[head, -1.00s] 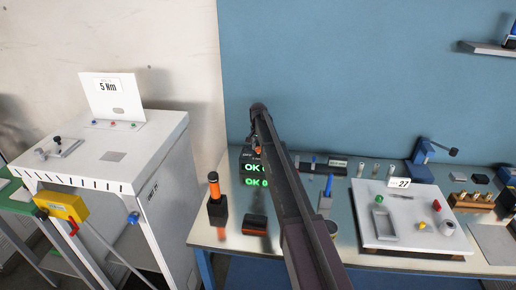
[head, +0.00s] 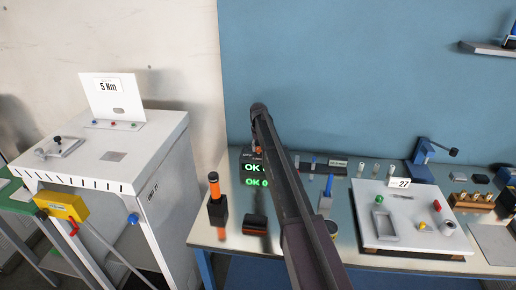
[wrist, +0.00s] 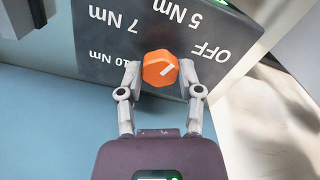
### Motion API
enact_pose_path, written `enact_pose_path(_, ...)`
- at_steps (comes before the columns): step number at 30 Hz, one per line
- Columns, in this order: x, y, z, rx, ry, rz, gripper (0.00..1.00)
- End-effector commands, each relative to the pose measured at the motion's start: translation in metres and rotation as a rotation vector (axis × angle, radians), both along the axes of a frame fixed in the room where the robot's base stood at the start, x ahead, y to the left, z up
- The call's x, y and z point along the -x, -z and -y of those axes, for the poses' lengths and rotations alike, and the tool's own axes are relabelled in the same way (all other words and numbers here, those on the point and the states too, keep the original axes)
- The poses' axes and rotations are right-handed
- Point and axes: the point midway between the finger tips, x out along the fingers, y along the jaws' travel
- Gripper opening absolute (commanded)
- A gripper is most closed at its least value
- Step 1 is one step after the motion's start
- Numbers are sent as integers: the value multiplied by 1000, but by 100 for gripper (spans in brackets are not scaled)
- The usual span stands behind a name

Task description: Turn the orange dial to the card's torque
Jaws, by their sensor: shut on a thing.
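The orange dial (wrist: 160,68) sits on a dark box face marked OFF, 5 Nm, 7 Nm and 10 Nm, upside down in the wrist view. Its white mark points to the upper right, between OFF and 5 Nm and seemingly nearer OFF. My gripper (wrist: 159,74) is shut on the dial, one finger on each side. The card (head: 108,87) on the white cabinet reads 5 Nm.
Green OK displays (head: 256,168) glow on the bench below the dial. An orange-handled tool (head: 214,187) stands to the left. A white board (head: 400,235) with small parts and a 27 card lies to the right. A blue wall panel rises close behind.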

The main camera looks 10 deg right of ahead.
Motion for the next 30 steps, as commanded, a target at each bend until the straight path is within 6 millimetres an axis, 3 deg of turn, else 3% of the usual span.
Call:
enact_pose_path(12, 1, 0, 0, 0, -313, -1, 0)
enact_pose_path(30, 1, 0, 0, 0, -396, -2, 0)
